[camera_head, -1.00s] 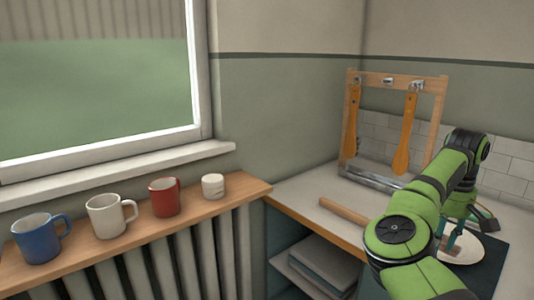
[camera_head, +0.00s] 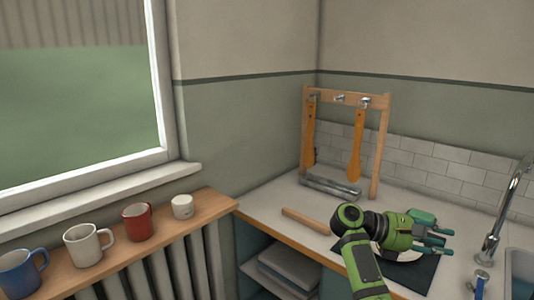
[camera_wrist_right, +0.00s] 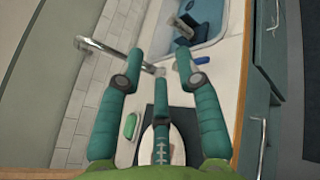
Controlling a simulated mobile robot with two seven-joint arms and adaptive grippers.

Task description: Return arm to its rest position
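My right arm (camera_head: 362,265) comes up from the bottom of the head view, bent at the wrist above the counter. My right gripper (camera_head: 445,242) points right toward the sink side, with its teal fingers spread. It also shows in the right wrist view (camera_wrist_right: 160,66), where the fingers stand apart with nothing between them. Below it, a white plate (camera_head: 412,257) lies on a dark mat (camera_head: 425,275), partly hidden by the gripper. My left gripper is not in view.
A metal tap (camera_head: 495,220) and sink (camera_head: 522,264) stand at the right. A wooden rack (camera_head: 383,145) with two hanging wooden tools stands behind the arm. A wooden rod (camera_head: 306,220) lies on the counter. Several mugs, including a red one (camera_head: 138,222), line the left sill.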

